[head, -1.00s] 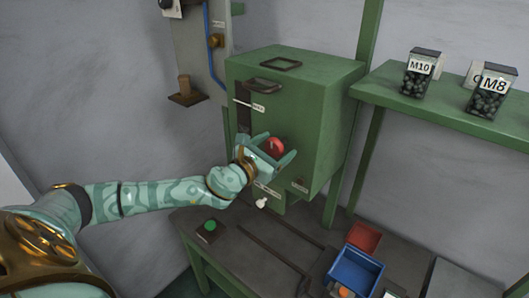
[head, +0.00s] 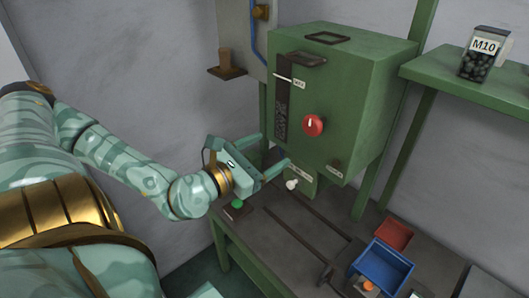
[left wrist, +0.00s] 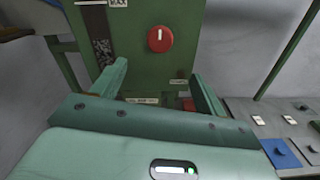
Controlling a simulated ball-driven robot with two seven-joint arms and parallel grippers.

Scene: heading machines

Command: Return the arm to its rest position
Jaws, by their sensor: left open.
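My left gripper (head: 273,153) is open and empty. It is in front of the green machine box, low and to the left of the red knob (head: 313,126), and apart from it. The knob has a white mark and also shows in the left wrist view (left wrist: 160,39), beyond the two spread fingers (left wrist: 155,82). My left arm (head: 130,165) comes in from the left with its elbow bent. My right gripper is not in view.
The green machine box (head: 365,100) stands over a dark bench (head: 275,235). A green button (head: 238,204), a white knob (head: 292,184), a blue bin (head: 385,267) and a red bin (head: 396,233) are nearby. A shelf (head: 450,85) at right holds an M10 jar (head: 482,57).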

